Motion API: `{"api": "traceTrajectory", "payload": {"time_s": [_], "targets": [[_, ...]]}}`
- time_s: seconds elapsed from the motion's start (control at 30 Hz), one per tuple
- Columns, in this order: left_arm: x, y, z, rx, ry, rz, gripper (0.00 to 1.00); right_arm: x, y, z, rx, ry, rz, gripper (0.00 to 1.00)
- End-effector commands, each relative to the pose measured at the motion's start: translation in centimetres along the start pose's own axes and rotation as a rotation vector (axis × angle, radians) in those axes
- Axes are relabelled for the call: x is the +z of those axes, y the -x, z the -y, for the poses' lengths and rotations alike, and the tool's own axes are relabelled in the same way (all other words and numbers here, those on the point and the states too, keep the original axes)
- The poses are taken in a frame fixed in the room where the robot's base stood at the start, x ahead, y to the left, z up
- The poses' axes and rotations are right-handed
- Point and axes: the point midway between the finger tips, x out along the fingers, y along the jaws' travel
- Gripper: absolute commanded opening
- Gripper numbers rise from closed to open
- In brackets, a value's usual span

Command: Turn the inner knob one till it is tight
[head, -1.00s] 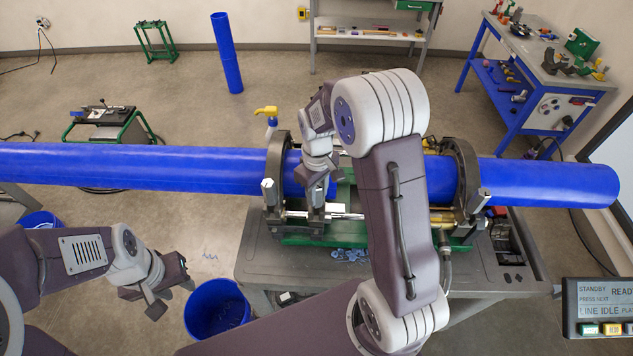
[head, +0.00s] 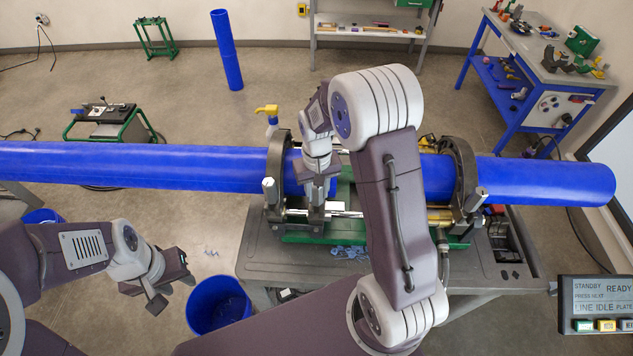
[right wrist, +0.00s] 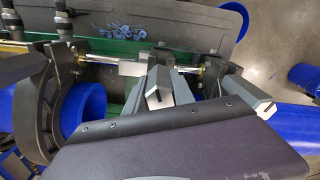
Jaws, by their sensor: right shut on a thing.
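The inner knob (right wrist: 158,95) is a grey, block-shaped knob on the clamp inward of the left outer ring. My right gripper (head: 317,206) reaches down over the pipe onto it and is shut on it. In the right wrist view the gripper's fingers (right wrist: 160,90) stand on both sides of the knob. In the head view the gripper mostly hides this knob. Another grey knob (head: 268,190), on the left outer ring clamp (head: 278,165), stands free; it also shows in the right wrist view (right wrist: 250,98). My left gripper (head: 172,290) hangs empty with its fingers apart, left of the cart.
A long blue pipe (head: 130,165) and a shorter one (head: 545,180) lie in the clamps on the grey cart (head: 260,262). A blue bucket (head: 218,305) stands near my left gripper. A spray bottle (head: 268,115) is behind the left ring. A display panel (head: 598,300) is front right.

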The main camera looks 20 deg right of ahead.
Motion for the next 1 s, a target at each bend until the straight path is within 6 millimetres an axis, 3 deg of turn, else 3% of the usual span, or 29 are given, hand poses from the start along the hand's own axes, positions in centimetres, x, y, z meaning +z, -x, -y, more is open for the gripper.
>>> {"api": "traceTrajectory", "payload": {"time_s": [0.23, 0.47, 0.67, 0.9, 1.0], "targets": [[-0.1, 0.8, 0.0, 0.0, 0.0, 0.0, 0.36, 0.1, 0.0, 0.1, -0.001, -0.239, 0.005, 0.0], [-0.1, 0.7, 0.0, 0.0, 0.0, 0.0, 0.36, 0.1, -0.1, 0.1, -0.001, -0.263, 0.004, 0.0], [-0.1, 1.4, 0.0, 0.0, 0.0, 0.0, 0.36, 0.1, 0.0, 0.1, 0.0, -0.492, 0.005, 0.0], [-0.1, 1.3, 0.0, 0.0, 0.0, 0.0, 0.36, 0.1, -0.1, 0.1, 0.0, -0.523, 0.005, 0.0], [-0.2, 1.8, 0.0, 0.0, 0.0, 0.0, 0.36, 0.1, 0.0, 0.1, 0.0, -0.624, 0.005, 0.0]]}}
